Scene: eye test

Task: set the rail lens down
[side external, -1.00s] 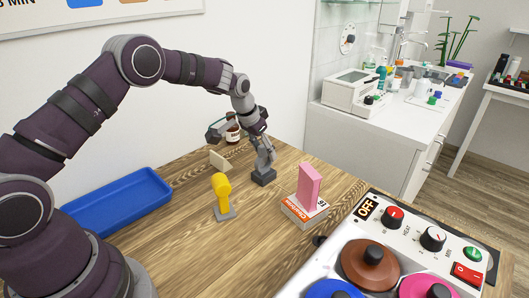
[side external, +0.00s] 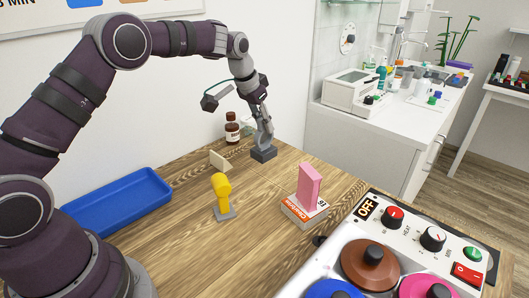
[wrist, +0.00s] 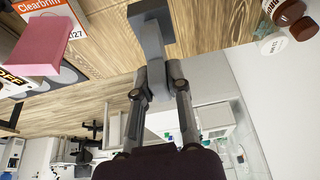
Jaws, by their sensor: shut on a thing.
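The rail lens (side external: 264,153) looks like a grey post on a dark grey block foot. In the side view it is at the far corner of the wooden table, upright or nearly so. My gripper (side external: 264,120) is above it, shut on its upper part. In the wrist view my gripper (wrist: 157,78) has a finger on each side of the grey rail lens (wrist: 152,35), whose foot end points to the top of the picture over the wood. The gripped part is partly hidden by the fingers. I cannot tell whether the foot touches the table.
A brown bottle (side external: 232,128) stands left of the rail lens. A cream wedge (side external: 219,160), a yellow piece on a grey foot (side external: 222,192) and a blue tray (side external: 118,200) are nearer. A pink block (side external: 309,186) stands on a box (side external: 304,211). Bare wood lies between.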

